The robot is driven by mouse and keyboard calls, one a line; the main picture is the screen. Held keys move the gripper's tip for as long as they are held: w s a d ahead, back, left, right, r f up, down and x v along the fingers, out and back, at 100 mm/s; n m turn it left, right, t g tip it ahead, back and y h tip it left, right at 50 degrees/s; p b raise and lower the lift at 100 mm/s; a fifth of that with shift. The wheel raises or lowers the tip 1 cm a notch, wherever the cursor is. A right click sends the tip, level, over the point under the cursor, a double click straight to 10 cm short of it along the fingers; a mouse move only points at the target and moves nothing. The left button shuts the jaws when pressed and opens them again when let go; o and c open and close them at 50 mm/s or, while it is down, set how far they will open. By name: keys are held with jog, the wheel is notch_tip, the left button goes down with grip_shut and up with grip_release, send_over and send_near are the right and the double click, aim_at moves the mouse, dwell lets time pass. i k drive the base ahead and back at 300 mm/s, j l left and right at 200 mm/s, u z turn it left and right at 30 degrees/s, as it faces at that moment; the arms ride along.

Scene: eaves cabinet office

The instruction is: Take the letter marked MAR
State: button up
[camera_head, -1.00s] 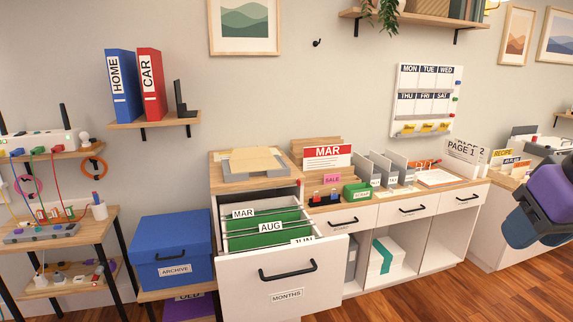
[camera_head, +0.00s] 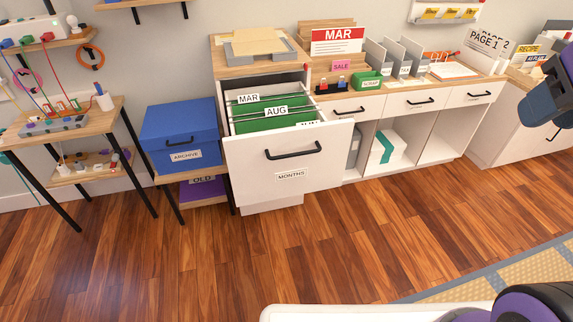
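A letter with a red band marked MAR (camera_head: 338,44) stands upright on the desktop, leaning against wooden slats of a sorter. To its left, a drawer labelled MONTHS (camera_head: 230,160) is pulled open. Green hanging folders inside carry tabs: MAR (camera_head: 248,98) at the back, AUG (camera_head: 276,111) in the middle, and a front tab partly hidden by the drawer front. My arm shows at the right edge, away from the letter and drawer. My gripper's fingertips are not visible.
A blue ARCHIVE box (camera_head: 180,133) stands left of the drawer, above a purple OLD box (camera_head: 203,191). A PINK SALE tag (camera_head: 341,66), a green SCRAP box (camera_head: 367,81) and grey dividers (camera_head: 390,56) are near the letter. The wooden floor (camera_head: 230,260) before the drawer is clear.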

aim_at(335, 41)
jog(key=i+j+u, duration=0.1)
jog(key=i+u, duration=0.15)
jog(key=i, duration=0.15)
jog(key=i+u, duration=0.3)
jog(key=i, duration=0.15)
